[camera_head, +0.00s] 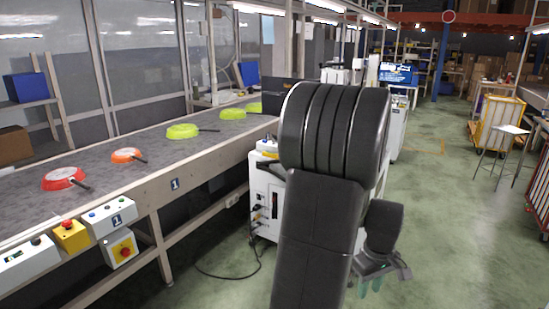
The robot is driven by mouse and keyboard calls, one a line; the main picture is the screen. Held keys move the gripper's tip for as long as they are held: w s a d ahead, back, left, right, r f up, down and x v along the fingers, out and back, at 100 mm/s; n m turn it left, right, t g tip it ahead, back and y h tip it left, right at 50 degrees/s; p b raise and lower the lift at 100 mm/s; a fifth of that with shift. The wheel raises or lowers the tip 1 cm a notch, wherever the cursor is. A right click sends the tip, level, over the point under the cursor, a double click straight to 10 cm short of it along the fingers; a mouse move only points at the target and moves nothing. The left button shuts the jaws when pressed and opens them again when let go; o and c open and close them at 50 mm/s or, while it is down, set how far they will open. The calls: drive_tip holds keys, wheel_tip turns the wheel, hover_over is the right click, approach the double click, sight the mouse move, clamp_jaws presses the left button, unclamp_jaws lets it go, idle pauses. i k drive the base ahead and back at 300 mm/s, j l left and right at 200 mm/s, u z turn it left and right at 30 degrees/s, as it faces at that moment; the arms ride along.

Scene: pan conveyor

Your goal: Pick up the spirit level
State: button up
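I cannot make out a spirit level in the head view. My gripper (372,284) is low in the picture, right of centre, over the green floor. It hangs behind and to the right of my dark arm, and only part of it shows. Its pale greenish fingertips point down, and their gap is not clear. My arm hides a wide strip in the middle of the picture.
A grey conveyor (110,192) runs along the left. It carries a red pan (62,178), an orange pan (126,154) and several green ones, including one (182,131). A white cabinet (265,200) stands beside it. A yellow cart (499,122) and stool (503,131) stand right. The aisle floor is clear.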

sight(266, 153)
drive_tip(key=i, duration=1.95)
drive_tip(key=i+l+u, duration=0.15)
drive_tip(key=i+u, duration=0.25)
drive_tip(key=i, duration=0.25)
drive_tip(key=i+l+u, duration=0.4)
drive_tip(key=i, duration=0.2)
drive_tip(key=i+l+u, duration=0.4)
drive_tip(key=i, duration=0.15)
